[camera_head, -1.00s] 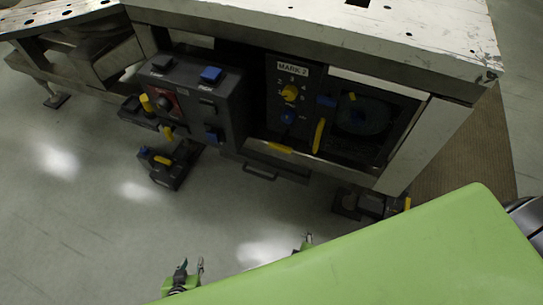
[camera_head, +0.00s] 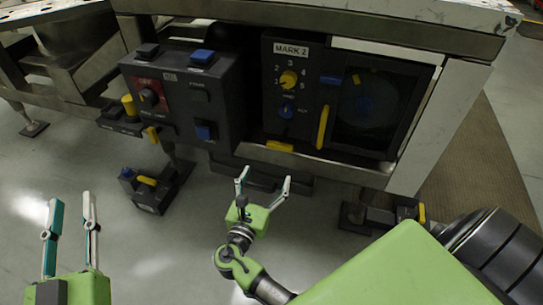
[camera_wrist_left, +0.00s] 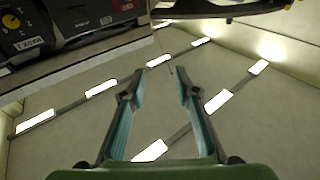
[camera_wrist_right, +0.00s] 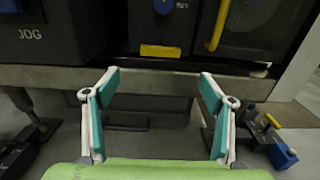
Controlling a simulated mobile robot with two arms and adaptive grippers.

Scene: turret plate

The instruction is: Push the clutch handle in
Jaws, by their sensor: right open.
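No label marking a clutch handle is readable. The yellow-handled parts in view are a yellow bar (camera_head: 279,146) under the MARK 2 panel (camera_head: 291,88), an upright yellow handle (camera_head: 322,127) beside the dark window, and yellow knobs (camera_head: 128,104) left of the grey control box. My right gripper (camera_head: 266,177) is open and empty, just in front of and below the panel's lower edge. In the right wrist view the yellow bar (camera_wrist_right: 160,51) shows beyond the gap between its fingers, apart from them. My left gripper (camera_head: 70,200) is open and empty at the lower left.
The grey control box (camera_head: 185,96) has blue and black buttons. A pedal block (camera_head: 154,188) with a yellow bar sits on the floor, and another pedal (camera_head: 385,214) stands at the right. The white metal tabletop (camera_head: 420,18) overhangs the panels.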

